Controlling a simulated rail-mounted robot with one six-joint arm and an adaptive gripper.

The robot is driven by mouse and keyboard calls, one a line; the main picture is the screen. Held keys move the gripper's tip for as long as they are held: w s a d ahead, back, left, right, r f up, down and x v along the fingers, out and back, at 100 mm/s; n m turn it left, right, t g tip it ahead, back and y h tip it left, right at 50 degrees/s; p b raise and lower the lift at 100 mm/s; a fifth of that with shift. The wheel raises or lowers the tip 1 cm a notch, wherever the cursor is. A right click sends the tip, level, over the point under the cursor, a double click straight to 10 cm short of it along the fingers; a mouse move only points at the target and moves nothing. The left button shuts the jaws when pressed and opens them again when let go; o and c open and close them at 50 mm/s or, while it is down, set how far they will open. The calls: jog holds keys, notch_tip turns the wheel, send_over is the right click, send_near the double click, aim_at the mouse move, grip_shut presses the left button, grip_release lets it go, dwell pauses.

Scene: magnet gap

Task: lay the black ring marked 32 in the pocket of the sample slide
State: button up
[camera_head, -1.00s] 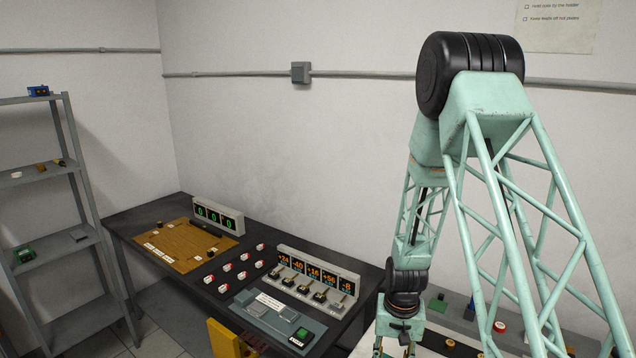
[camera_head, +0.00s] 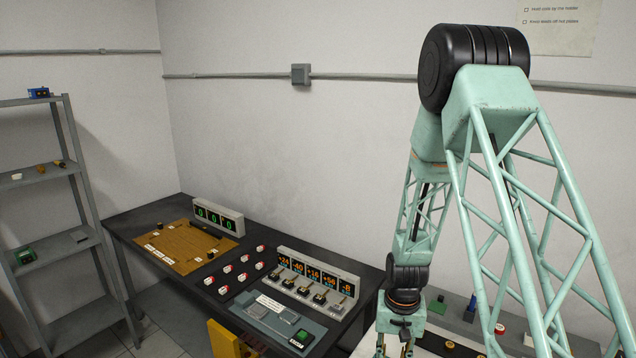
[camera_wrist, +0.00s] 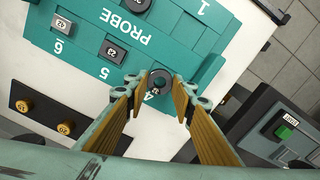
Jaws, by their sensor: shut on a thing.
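My gripper (camera_wrist: 158,88) points down at the teal rack marked PROBE (camera_wrist: 165,48) in the wrist view. A black ring (camera_wrist: 160,74) with a teal-looking hole shows between its fingertips, beside the printed 4. The gripper is shut on this ring; its small mark is too blurred to read. I cannot tell whether the ring still touches the rack. In the head view my gripper (camera_head: 393,347) is at the bottom edge, its tips cut off. A grey panel with flat plates (camera_head: 270,314) lies on the dark bench; I cannot tell which part is the sample slide.
Dark pieces (camera_wrist: 113,52) sit in other rack places. A black bar with two brass pieces (camera_wrist: 44,115) lies at the left of the wrist view. A row of switches (camera_head: 316,291) stands behind the plates.

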jog(key=shift+r+p, duration=0.55)
jog(key=shift+r, duration=0.95)
jog(key=shift+w, duration=0.1)
jog(key=w+r+b, duration=0.2)
jog(key=w+r, duration=0.5)
jog(key=r, duration=0.3)
jog(key=w+r+b, duration=0.3)
jog(key=w+r, duration=0.3)
jog(key=r, duration=0.3)
jog(key=shift+w+r+m, duration=0.35)
jog(key=shift+w+m, duration=0.05)
jog(key=shift+d, duration=0.1)
